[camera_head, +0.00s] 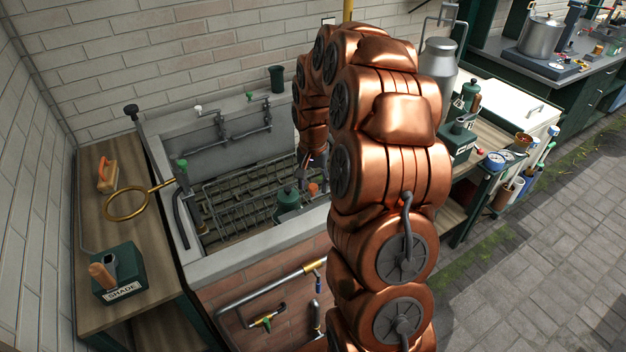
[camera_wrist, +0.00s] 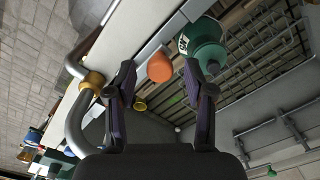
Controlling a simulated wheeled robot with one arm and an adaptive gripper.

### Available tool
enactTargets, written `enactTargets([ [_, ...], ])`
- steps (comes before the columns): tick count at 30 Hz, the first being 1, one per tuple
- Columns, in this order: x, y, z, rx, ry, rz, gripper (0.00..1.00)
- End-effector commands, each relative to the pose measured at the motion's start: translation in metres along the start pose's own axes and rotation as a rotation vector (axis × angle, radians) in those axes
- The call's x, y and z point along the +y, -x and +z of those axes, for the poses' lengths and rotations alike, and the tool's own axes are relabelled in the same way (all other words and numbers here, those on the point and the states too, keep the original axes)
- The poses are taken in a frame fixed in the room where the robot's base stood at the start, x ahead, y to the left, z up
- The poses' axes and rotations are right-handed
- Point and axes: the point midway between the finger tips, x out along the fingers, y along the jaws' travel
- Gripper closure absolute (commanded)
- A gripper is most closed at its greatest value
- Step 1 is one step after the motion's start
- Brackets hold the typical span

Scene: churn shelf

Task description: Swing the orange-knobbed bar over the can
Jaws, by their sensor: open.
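The orange knob (camera_wrist: 160,67) shows in the wrist view between the tips of my gripper (camera_wrist: 163,75). The fingers are spread, one on each side of the knob, with gaps visible. In the head view the knob (camera_head: 312,188) is a small orange spot just right of the can. A grey bar (camera_wrist: 176,28) runs up and right from near the knob; its joint to the knob is unclear. The green can (camera_wrist: 206,48) stands just right of the knob. In the head view the can (camera_head: 287,203) stands in the basin. My gripper there is mostly hidden by my copper arm.
The stone basin (camera_head: 262,240) has a wire rack (camera_head: 235,205) inside and taps along its back. A wooden bench (camera_head: 88,215) at left holds a brass ring and a green box marked SHADE (camera_head: 119,275). A curved grey pipe (camera_wrist: 76,125) lies left of my fingers.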

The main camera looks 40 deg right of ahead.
Motion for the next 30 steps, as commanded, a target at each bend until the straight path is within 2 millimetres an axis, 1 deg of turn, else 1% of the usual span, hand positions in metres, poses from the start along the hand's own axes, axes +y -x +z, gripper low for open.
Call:
enactTargets([
  [10, 0.0001, -0.0032, 0.0004, 0.0, 0.0, 0.0, 0.48],
  [25, 0.0, -0.003, 0.0003, 0.0, 0.0, 0.0, 1.0],
  [30, 0.0, -0.003, 0.0003, 0.0, 0.0, 0.0, 1.0],
])
